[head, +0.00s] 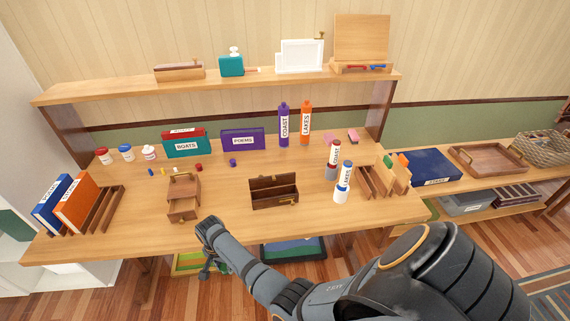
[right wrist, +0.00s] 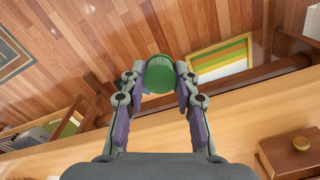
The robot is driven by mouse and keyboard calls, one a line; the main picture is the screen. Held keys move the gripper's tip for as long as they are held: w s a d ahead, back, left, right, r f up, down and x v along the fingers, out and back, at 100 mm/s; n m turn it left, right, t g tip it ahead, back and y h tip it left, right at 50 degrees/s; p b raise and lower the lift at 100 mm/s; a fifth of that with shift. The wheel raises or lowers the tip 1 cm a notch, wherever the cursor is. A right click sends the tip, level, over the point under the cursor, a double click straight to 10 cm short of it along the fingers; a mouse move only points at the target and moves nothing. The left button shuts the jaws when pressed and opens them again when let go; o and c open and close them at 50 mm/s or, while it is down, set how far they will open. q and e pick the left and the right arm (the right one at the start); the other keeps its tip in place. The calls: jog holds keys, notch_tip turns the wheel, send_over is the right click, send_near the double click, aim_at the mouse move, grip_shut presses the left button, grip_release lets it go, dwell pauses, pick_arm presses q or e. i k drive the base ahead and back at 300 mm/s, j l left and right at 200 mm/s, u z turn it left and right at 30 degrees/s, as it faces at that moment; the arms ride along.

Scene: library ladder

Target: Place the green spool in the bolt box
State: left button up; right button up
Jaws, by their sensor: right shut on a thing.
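My right gripper (head: 208,268) is beyond the front edge of the table, low, partly hidden by my own wrist in the head view. In the right wrist view its fingers (right wrist: 158,92) are shut on the green spool (right wrist: 160,74), whose round green end faces the camera. The spool is hidden in the head view. A dark brown open box (head: 275,200) with a brass catch stands on the table, up and right of the gripper; it looks like the bolt box, but no label is readable. My left gripper is not in view.
Labelled bottles (head: 342,184) stand right of the dark box. The table front between chest and box is clear.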

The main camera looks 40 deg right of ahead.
aim_at(274, 201)
jog(key=k+l+u, duration=0.1)
jog(key=l, duration=0.3)
jog(key=k+l+u, duration=0.1)
jog(key=l, duration=0.25)
jog(key=k+l+u, duration=0.1)
jog(key=k+l, duration=0.15)
jog(key=k+l+u, duration=0.15)
jog(key=l, duration=0.3)
jog(key=k+l+u, duration=0.1)
jog(key=l, duration=0.25)
jog(key=k, duration=0.1)
